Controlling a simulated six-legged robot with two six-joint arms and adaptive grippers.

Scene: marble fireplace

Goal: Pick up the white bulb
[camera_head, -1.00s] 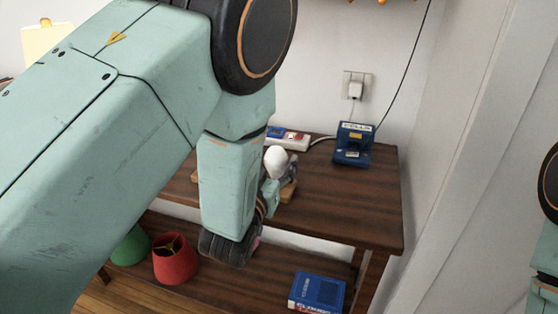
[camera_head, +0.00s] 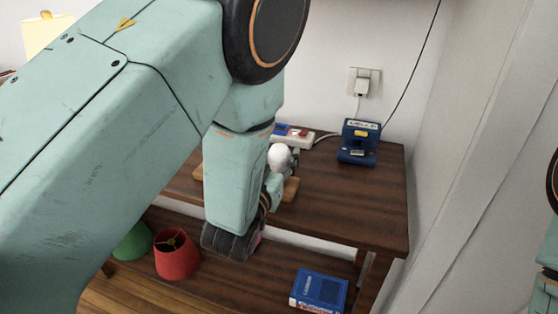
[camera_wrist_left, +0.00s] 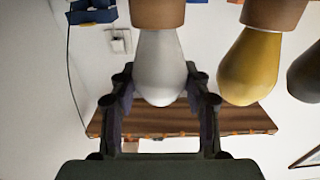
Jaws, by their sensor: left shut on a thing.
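The white bulb (camera_head: 280,157) stands above the dark wooden table, just past my left forearm. In the left wrist view the white bulb (camera_wrist_left: 160,68) sits between the two fingers of my left gripper (camera_wrist_left: 160,95), with a light wooden base at its top edge. My left gripper (camera_head: 284,165) is shut on the bulb; its fingers are mostly hidden by my arm and the bulb in the head view. My right gripper is out of view; only part of my right arm shows at the right edge.
A yellow bulb (camera_wrist_left: 250,65) and a dark bulb (camera_wrist_left: 306,75) hang beside the white one in the wrist view. On the table (camera_head: 350,205) stand a blue device (camera_head: 358,142) and a power strip (camera_head: 293,136). Below are a blue book (camera_head: 319,290), red shade (camera_head: 177,254) and green shade (camera_head: 134,242).

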